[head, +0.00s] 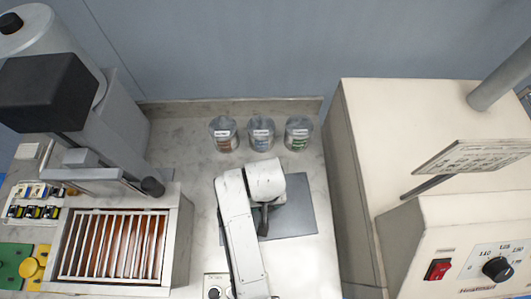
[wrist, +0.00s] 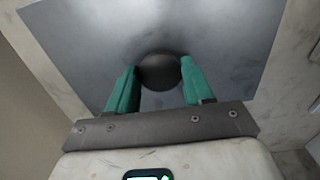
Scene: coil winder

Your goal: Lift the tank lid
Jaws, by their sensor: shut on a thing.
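The tank lid (head: 298,205) is a flat grey square plate on the bench in the head view, partly hidden by my arm. In the wrist view the lid (wrist: 220,35) fills much of the picture, with a dark round knob (wrist: 159,71) near its middle. My gripper (wrist: 160,80) has its two green fingers on either side of the knob, shut on it. In the head view my gripper (head: 262,218) is mostly hidden under my white arm. I cannot tell whether the lid rests on the tank or is raised.
Several items surround the lid: three labelled cans (head: 261,138) at the back, a slatted box (head: 115,245) with reddish contents at the left, and a cream machine (head: 440,240) with a red switch and black dial at the right. Bare bench (head: 180,150) lies left of the cans.

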